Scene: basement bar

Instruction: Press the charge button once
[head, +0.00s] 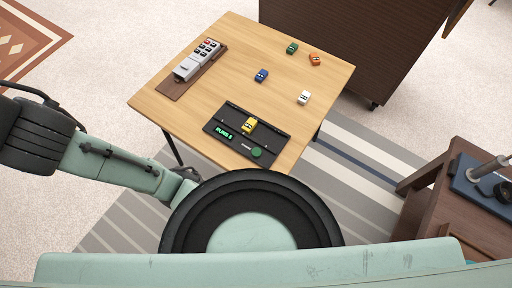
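A black panel (227,118) lies at the front of the wooden table. It has a lit green display (223,133) and a round green button (257,152); a yellow toy car (249,124) sits on it. A grey device (184,70) with several red and grey keys (207,48) sits on a brown board at the table's left. Labels are too small to read, so I cannot tell which is the charge button. My arm (110,160) shows at the left, clear of the table; my gripper is not in view.
Green (291,48), orange (315,59), blue (261,75) and white (304,97) toy cars stand on the wooden table (235,85). A dark cabinet (360,35) stands behind it. A brown side table (437,190) with a dark blue item (476,180) is at the right.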

